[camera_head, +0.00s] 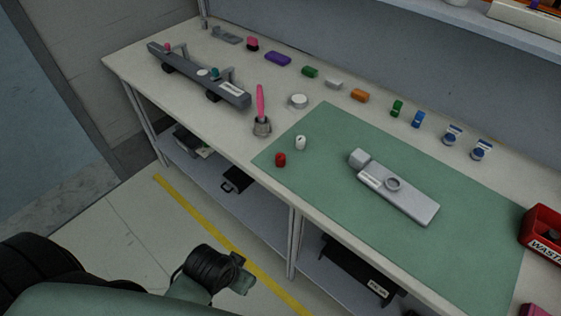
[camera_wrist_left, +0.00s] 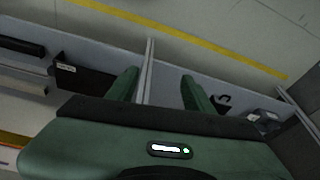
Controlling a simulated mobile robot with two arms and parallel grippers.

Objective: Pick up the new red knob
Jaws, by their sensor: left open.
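The red knob (camera_head: 280,160) is a small cylinder standing on the green mat (camera_head: 320,175) near its left corner. A small white knob (camera_head: 300,143) stands just behind it. The grey dashboard module (camera_head: 405,196), with a ring on top, lies on the middle of the mat. My left gripper (camera_head: 243,275) is low over the floor in front of the bench, well apart from the red knob. In the left wrist view its two fingers (camera_wrist_left: 158,80) are spread with nothing between them. The knob is not seen in that view. My right gripper is not in view.
The bench (camera_head: 225,135) has its front edge and lower shelf (camera_head: 260,208) between my gripper and the mat. A red waste bin (camera_head: 543,228) is at the right.

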